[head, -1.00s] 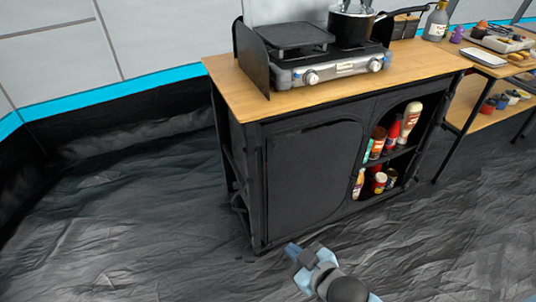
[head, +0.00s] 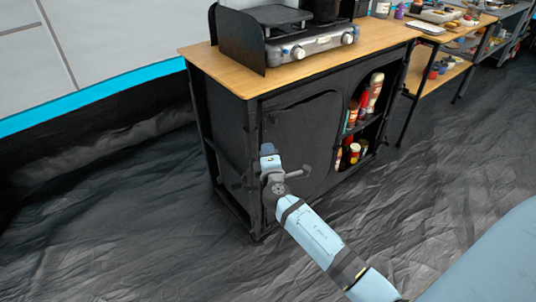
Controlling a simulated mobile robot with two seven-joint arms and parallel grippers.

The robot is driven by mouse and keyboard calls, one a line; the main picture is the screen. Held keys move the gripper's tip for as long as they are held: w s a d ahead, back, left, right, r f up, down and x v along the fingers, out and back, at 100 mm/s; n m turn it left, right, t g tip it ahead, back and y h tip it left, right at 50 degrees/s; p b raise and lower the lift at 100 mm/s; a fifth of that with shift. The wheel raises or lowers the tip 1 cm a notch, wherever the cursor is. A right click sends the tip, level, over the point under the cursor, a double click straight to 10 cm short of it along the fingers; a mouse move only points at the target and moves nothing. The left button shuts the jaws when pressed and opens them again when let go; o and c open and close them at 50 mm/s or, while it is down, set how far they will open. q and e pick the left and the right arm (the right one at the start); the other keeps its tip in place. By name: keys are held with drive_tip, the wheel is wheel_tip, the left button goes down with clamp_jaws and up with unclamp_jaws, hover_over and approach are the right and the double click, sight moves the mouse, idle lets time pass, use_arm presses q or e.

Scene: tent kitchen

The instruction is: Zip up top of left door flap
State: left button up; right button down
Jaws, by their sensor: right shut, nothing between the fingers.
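The left door flap (head: 310,150) is a dark fabric panel on the front of the black camping cabinet. A curved seam runs along its top and right side, and the flap covers the left part of the front. My right gripper (head: 267,150) is shut and empty. The zip pull is too small to make out. My left gripper is out of view.
A stove (head: 305,42) stands on the wooden cabinet top (head: 222,72). Open shelves right of the flap hold several bottles and jars (head: 363,115). The dark groundsheet (head: 110,225) is clear at left.

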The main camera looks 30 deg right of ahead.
approach(270, 119)
drive_tip(key=w+a, duration=0.2)
drive_tip(key=w, duration=0.1)
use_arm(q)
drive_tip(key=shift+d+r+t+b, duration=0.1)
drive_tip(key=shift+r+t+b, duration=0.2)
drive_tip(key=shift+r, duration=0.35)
use_arm(e)
drive_tip(key=shift+w+d+r, duration=0.15)
drive_tip(key=shift+d+r, duration=0.05)
drive_tip(key=shift+d, duration=0.4)
drive_tip(key=shift+w+d+r, duration=0.1)
drive_tip(key=shift+d+r, duration=0.05)
drive_tip(key=shift+d, duration=0.5)
drive_tip(key=shift+w+d+r, duration=0.15)
drive_tip(key=shift+d+r, duration=0.05)
drive_tip(key=shift+d, duration=0.4)
